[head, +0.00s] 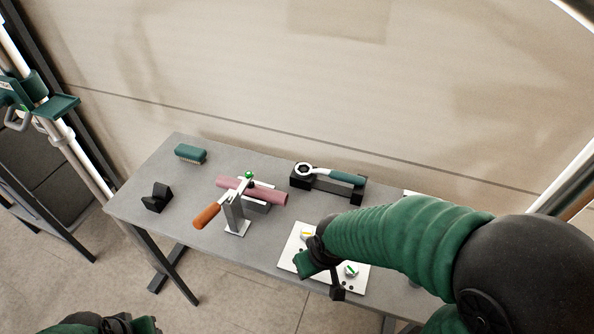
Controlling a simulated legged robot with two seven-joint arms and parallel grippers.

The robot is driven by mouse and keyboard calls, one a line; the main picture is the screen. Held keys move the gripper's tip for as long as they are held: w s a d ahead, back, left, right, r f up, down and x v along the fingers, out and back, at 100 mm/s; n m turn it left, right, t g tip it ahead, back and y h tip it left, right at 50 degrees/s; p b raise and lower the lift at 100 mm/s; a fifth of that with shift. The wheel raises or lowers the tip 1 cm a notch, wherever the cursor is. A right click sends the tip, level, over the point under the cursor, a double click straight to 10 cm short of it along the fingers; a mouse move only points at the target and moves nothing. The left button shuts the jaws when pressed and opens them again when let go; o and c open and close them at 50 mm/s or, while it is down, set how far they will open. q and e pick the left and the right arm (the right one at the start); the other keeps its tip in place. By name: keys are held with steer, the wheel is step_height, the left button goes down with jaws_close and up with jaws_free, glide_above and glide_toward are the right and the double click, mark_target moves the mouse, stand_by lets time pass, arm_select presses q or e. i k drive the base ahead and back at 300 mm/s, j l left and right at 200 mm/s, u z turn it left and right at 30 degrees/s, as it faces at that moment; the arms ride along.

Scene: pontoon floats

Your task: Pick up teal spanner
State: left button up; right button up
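The teal spanner (345,176) lies across a black cradle (324,190) at the back right of the grey table. Its silver ring head is at the left and its teal handle points right. My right gripper (320,278) is in front of the spanner and apart from it, over a white panel near the table's front edge. Its fingers look spread, with nothing seen held between them. Part of my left arm shows at the bottom left edge, but its gripper is not visible.
A clamp stand with an orange handle (207,215) holds a pink tube (272,196) mid-table. A teal brush (190,153) and a black block (157,197) lie at the left. The white panel (287,262) bears small coloured knobs, partly hidden by my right arm.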

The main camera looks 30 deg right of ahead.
mark_target(344, 177)
steer(key=k+z, duration=0.15)
steer(key=z, duration=0.85)
